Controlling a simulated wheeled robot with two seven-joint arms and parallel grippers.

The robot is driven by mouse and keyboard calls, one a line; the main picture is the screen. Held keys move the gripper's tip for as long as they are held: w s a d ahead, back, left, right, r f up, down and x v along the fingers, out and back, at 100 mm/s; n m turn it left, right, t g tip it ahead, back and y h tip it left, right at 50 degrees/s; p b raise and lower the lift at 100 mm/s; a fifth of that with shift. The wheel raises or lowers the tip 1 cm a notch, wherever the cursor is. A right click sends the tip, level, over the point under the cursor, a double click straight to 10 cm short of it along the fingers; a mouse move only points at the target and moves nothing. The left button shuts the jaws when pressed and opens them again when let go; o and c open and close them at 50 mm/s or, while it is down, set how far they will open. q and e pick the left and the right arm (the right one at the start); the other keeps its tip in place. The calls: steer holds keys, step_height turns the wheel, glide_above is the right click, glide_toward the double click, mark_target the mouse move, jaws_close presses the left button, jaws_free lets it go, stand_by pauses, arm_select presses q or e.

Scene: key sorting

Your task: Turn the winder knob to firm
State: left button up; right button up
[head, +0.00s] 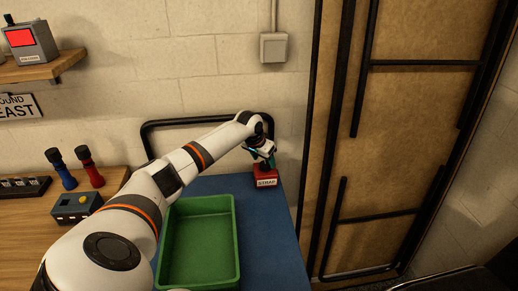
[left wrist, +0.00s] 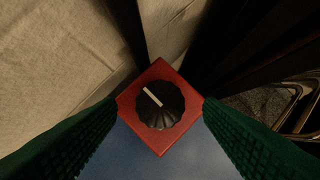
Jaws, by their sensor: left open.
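The winder is a small red box (head: 267,180) labelled STRAP, at the far right corner of the blue surface in the head view. In the left wrist view the red box (left wrist: 160,70) is seen from above with a black fluted knob (left wrist: 165,112) on it. A white line on the knob points to the upper left. My left gripper (head: 264,158) is above the box, pointing down. Its dark green fingers are open in the left wrist view, one on each side of the knob and apart from it. Any setting words are not readable. My right gripper is out of view.
A black rail (head: 200,121) runs behind, by the wall.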

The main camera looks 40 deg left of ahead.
arm_select(q)
steer(key=v, duration=0.9)
steer(key=shift+s+r, duration=0.15)
steer(key=shift+r, duration=0.15)
steer(key=shift+d, duration=0.1)
